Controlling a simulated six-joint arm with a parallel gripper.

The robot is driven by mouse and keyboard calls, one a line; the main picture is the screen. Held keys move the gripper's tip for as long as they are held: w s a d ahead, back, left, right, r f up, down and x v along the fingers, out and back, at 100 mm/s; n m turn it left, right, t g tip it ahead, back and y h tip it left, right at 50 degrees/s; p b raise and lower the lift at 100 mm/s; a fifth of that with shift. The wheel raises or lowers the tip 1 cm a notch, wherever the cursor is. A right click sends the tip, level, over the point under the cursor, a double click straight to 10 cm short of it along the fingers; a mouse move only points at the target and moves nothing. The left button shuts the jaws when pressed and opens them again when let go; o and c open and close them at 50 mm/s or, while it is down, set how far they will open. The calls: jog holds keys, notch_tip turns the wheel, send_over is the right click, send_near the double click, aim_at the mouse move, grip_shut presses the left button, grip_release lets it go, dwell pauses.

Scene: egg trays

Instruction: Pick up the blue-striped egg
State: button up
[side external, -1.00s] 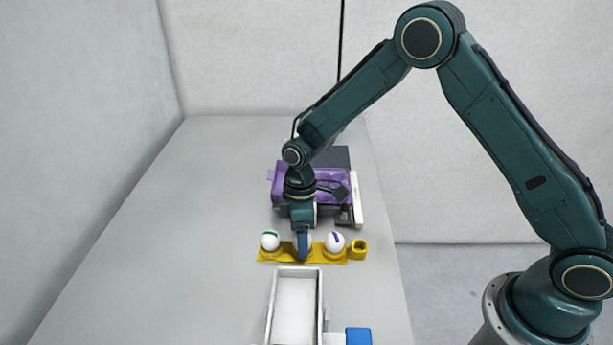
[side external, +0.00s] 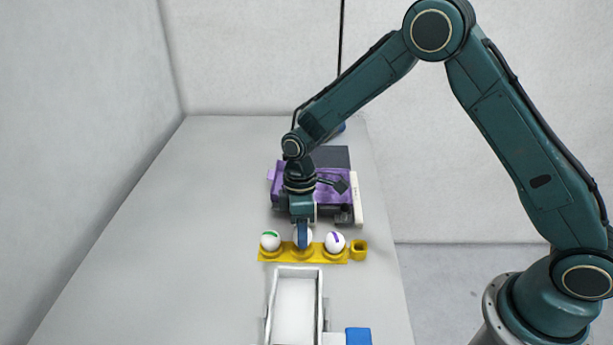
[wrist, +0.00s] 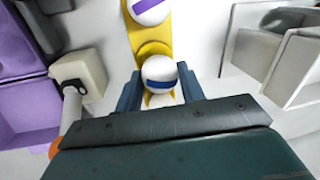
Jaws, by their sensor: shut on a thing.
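The blue-striped egg (wrist: 159,72) is white with a blue band. In the wrist view it sits between the two blue fingers of my gripper (wrist: 160,88), which is shut on it. In the side view my gripper (side external: 302,237) points down over the middle of the yellow egg tray (side external: 270,257), and a finger hides much of the egg. The egg appears slightly raised at its cup; the exact gap below it cannot be told.
A green-striped egg (side external: 270,241) stands left and a purple-striped egg (side external: 335,242) right in the same tray. A white open box (side external: 321,300) lies in front, with a blue block (side external: 358,337) beside it. A purple container (side external: 345,193) stands behind. The table's left side is clear.

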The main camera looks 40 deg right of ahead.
notch_tip(320, 180, up, 18)
dwell(0.5)
dwell(0.5)
jog(key=w+d+f, duration=0.2)
jog(key=d+f, duration=0.3)
jog(key=d, duration=0.4)
jog(key=w+d+f, duration=0.3)
jog(key=d+f, duration=0.3)
jog(key=d, duration=0.3)
jog(key=shift+d, duration=0.3)
jog(key=shift+f, duration=0.3)
jog(key=shift+f, duration=3.7)
jog(key=shift+f, duration=0.3)
